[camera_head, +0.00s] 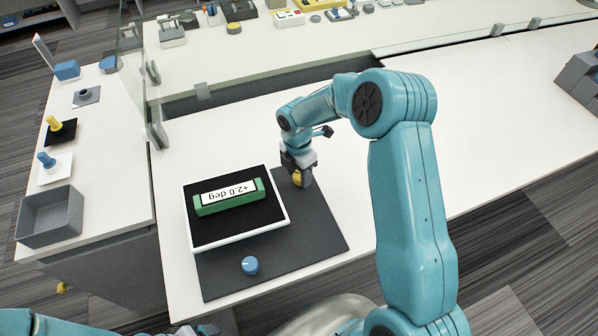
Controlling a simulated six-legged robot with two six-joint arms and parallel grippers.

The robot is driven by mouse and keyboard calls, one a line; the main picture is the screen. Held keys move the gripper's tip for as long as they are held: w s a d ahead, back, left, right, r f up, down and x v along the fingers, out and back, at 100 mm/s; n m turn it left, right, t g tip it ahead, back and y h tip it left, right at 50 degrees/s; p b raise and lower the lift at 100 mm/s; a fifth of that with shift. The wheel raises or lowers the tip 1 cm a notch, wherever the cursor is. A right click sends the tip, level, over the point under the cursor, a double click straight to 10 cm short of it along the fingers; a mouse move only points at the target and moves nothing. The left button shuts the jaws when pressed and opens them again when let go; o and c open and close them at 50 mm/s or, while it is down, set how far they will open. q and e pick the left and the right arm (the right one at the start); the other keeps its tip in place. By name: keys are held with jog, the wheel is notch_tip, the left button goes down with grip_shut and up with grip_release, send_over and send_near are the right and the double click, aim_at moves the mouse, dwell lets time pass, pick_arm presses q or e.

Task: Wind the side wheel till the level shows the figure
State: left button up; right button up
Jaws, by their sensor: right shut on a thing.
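The level is a green bar (201,210) with a white label that reads "+2.0 deg" upside down. It lies on a black plate with a white rim (243,238), set on a dark grey mat (321,238). A yellow wheel (297,180) is at the right side of the plate. My right gripper (298,171) points down and is shut on this wheel, hiding part of it. A blue knob (250,265) stands on the mat in front of the plate and is untouched. My left gripper is out of view; only part of its arm shows at the lower left.
A glass panel (128,75) and a low glass edge run behind the mat. A grey bin (50,217) and blue and yellow pegs stand on the left bench. Grey blocks (580,80) sit at the far right. The white table right of my right arm is clear.

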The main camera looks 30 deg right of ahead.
aim_at(297, 173)
jog(key=shift+w+d+r+n, duration=0.1)
jog(key=shift+d+r+n, duration=0.1)
jog(key=shift+n, duration=0.2)
jog(key=o, duration=0.9)
jog(key=shift+o, duration=0.7)
jog(key=shift+a+f, duration=0.1)
notch_tip(297, 173, up, 16)
jog(key=shift+w+r, duration=0.2)
jog(key=shift+w, duration=0.15)
jog(key=shift+a, duration=0.1)
